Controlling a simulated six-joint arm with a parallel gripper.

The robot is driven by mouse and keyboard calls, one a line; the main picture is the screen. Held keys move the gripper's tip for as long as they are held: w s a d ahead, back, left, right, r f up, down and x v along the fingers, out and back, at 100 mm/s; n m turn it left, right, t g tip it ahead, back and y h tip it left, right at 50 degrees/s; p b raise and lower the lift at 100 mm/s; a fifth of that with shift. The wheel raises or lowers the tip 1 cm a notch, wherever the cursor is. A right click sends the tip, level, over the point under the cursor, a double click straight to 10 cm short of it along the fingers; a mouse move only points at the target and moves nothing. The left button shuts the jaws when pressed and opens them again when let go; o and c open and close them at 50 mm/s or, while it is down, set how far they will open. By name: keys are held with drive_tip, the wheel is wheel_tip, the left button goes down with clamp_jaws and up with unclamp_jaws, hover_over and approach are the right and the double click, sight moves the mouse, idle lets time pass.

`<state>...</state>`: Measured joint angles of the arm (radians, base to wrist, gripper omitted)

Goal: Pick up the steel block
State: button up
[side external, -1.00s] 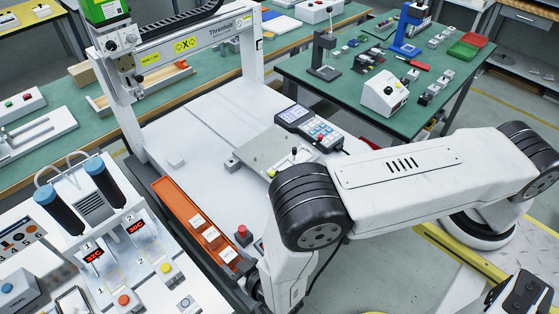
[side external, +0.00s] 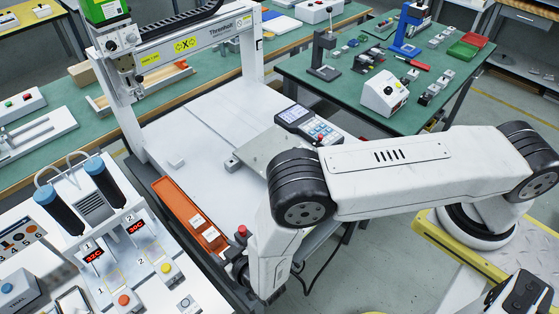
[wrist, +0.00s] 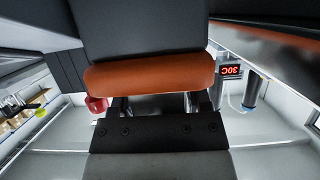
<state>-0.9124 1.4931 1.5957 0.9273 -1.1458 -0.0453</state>
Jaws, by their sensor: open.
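A small grey block (side external: 233,164), which may be the steel block, sits on the white gantry bed at the left edge of a flat grey plate (side external: 264,150). A second small pale block (side external: 176,162) lies further left on the bed; I cannot tell for sure which is steel. My gripper (wrist: 155,105) shows in the wrist view as two dark fingers standing apart, with nothing visible between them. In the side external view my gripper is hidden behind my forearm, low near the bed's front edge, well away from both blocks. Neither block can be made out in the wrist view.
An orange tray (side external: 178,207) with white labels lies along the bed's front edge. A red button (side external: 242,231) stands beside my wrist. A teach pendant (side external: 308,126) lies behind my elbow. The gantry frame (side external: 190,45) spans the back.

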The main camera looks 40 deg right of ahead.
clamp_jaws()
drive_tip(key=shift+r, duration=0.2)
idle(0.4)
drive_tip(key=shift+r, duration=4.85)
